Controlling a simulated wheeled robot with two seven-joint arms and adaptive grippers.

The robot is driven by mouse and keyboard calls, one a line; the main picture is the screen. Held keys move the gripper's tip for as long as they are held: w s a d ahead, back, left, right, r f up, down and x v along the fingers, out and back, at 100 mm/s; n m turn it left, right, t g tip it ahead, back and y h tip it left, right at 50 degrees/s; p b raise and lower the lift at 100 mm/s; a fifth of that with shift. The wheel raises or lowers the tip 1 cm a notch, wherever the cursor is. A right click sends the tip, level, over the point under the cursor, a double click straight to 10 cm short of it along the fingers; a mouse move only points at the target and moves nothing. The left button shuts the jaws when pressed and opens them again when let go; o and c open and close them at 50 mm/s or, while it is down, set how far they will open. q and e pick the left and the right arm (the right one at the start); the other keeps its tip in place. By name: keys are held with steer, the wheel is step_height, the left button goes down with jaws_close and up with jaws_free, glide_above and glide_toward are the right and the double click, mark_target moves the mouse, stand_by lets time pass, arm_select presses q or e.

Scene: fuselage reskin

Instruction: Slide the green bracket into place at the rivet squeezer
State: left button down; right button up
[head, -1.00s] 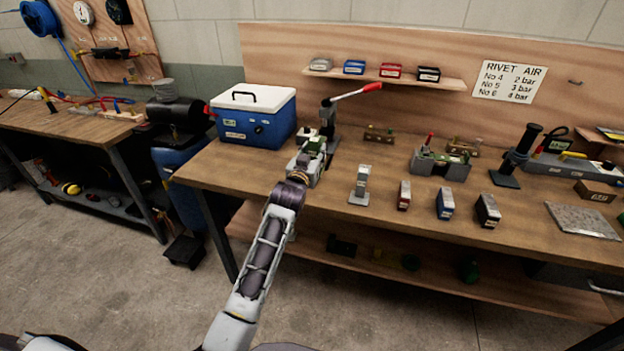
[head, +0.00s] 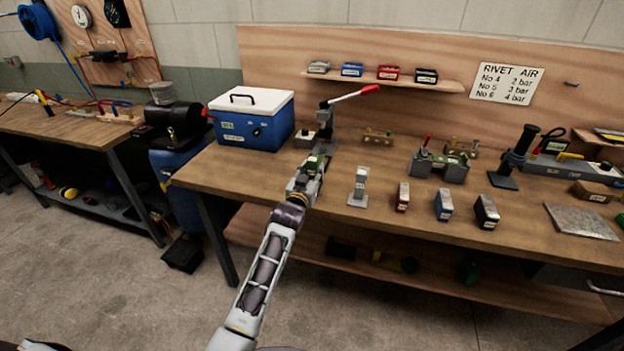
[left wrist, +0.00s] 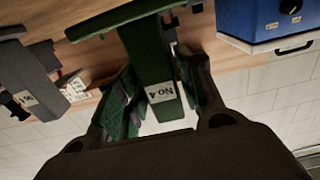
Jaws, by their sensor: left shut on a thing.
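The green bracket (left wrist: 150,70) is in my left gripper (left wrist: 155,105). In the left wrist view its plate bears a "No 4" label and stands between the two fingers, with a crosspiece beyond. In the head view my left gripper (head: 309,172) is shut on the bracket (head: 313,163), mostly hidden by the gripper. The rivet squeezer (head: 328,122), a dark upright tool with a red-tipped lever, stands just behind it on the bench. I cannot tell whether bracket and squeezer touch. My right gripper is not in view.
A grey stand (head: 359,187) is close on the right. Red (head: 403,196), blue (head: 444,204) and black (head: 486,211) blocks stand farther right along the bench (head: 240,170).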

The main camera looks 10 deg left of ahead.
arm_select(q)
steer(key=shift+f, duration=1.25)
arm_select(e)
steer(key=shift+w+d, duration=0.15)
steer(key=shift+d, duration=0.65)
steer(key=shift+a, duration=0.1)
arm_select(q)
steer(key=c, duration=1.3)
jaws_free()
steer(key=shift+f, duration=0.2)
steer(key=shift+c, duration=0.2)
steer(key=o, duration=0.4)
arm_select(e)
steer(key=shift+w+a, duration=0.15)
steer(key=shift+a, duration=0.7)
arm_select(q)
steer(key=shift+r, duration=0.1)
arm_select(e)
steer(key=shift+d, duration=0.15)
